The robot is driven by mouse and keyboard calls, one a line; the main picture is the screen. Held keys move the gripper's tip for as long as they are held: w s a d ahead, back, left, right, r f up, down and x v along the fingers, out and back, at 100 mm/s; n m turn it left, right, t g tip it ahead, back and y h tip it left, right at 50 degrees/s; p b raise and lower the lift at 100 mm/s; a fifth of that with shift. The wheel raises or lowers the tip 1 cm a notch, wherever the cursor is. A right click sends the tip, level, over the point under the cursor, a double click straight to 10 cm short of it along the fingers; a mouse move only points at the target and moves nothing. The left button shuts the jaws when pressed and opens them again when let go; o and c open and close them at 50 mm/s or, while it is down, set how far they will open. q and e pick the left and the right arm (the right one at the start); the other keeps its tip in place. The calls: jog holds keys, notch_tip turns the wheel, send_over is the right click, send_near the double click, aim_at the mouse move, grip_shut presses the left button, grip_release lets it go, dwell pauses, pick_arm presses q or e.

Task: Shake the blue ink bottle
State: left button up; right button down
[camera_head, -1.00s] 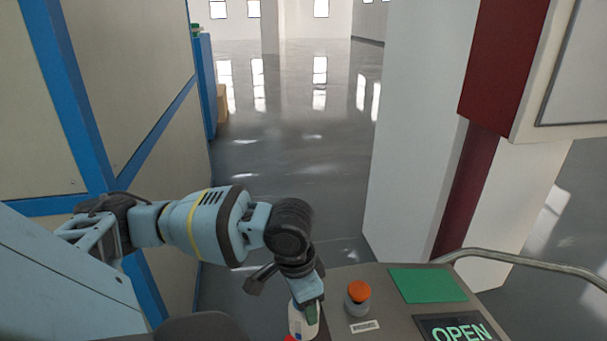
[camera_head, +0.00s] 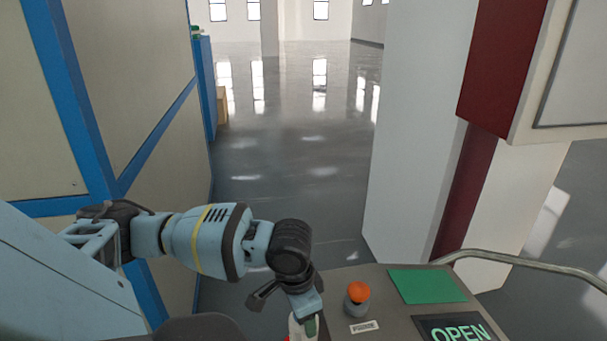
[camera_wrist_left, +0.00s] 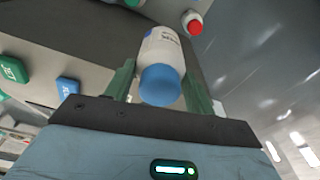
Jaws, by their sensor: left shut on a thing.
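The ink bottle with a blue cap (camera_wrist_left: 161,84) and a white labelled body is between the green fingers of my left gripper (camera_wrist_left: 160,92) in the left wrist view. The gripper is shut on it, with the blue cap toward the wrist camera. In the head view my left gripper (camera_head: 306,326) is at the bottom edge, beside the control panel, with part of a white bottle body (camera_head: 296,325) showing. The rest is cut off by the frame. My right gripper is not in view.
A control panel (camera_head: 380,312) with an orange-topped button (camera_head: 358,292), a green plate (camera_head: 427,285) and an OPEN display stands right of the gripper. A white pillar (camera_head: 415,130) stands beyond; open floor lies ahead.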

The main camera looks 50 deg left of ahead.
pick_arm(q)
jog(key=shift+w+f, duration=0.1)
jog(key=shift+f, duration=0.6)
notch_tip(320, 180, up, 6)
jog(key=shift+a+r, duration=0.1)
jog(key=shift+r, duration=0.15)
jog(key=f, duration=0.6)
jog(key=shift+s+f, duration=0.2)
jog(key=shift+f, duration=0.05)
jog(key=shift+w, duration=0.25)
jog(key=shift+r, duration=0.1)
